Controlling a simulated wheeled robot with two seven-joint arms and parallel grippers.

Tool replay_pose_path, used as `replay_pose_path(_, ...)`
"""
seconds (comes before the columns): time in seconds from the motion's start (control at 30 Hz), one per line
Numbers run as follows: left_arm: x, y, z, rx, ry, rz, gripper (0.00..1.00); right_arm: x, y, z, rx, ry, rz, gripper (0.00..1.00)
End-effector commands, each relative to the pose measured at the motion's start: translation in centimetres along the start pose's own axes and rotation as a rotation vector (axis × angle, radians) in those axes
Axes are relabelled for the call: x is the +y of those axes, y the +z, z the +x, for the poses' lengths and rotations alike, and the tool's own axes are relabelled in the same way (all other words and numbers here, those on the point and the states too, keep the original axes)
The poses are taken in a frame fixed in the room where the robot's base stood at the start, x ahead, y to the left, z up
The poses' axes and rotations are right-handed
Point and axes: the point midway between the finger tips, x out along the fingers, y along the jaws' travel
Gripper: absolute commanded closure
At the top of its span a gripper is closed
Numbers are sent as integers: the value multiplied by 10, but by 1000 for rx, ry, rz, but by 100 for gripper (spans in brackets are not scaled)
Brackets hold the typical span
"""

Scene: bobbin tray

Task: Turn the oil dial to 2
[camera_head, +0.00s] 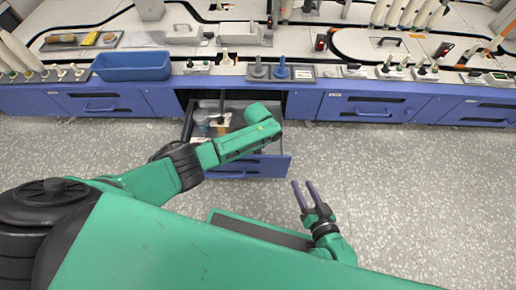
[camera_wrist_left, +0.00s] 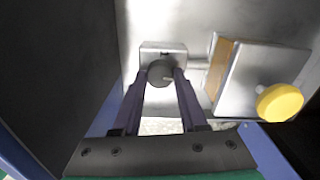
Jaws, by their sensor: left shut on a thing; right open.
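The oil dial (camera_wrist_left: 160,70) appears as a dark round knob on a small metal block in the left wrist view. My left gripper (camera_wrist_left: 161,77) is shut on it, one finger on each side. I cannot read any number or pointer on the dial. In the head view my left forearm reaches over an open drawer (camera_head: 228,173) under the bench and hides the left gripper and the dial. My right gripper (camera_head: 304,186) is open and empty, over the floor to the right of the drawer.
A metal box (camera_wrist_left: 245,85) with a yellow knob (camera_wrist_left: 280,102) sits right of the dial. Dark and blue walls are close on the left. A blue bin (camera_head: 132,66) and several fixtures line the bench. The floor at right is clear.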

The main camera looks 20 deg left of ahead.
Motion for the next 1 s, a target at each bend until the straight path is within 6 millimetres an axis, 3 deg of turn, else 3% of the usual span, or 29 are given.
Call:
replay_pose_path(0.5,-1,3,0,-6,-1,-19,100,-1,-1,0,-3,-1,0,50)
replay_pose_path(0.53,-1,3,0,-6,-1,-19,51,-1,-1,0,-3,0,0,50)
replay_pose_path(0.6,-1,2,0,-5,-1,-18,28,-1,-1,0,-2,0,0,50)
replay_pose_path(1.0,0,0,-9,-1,0,-17,28,-3,-7,-3,-6,0,-1,50)
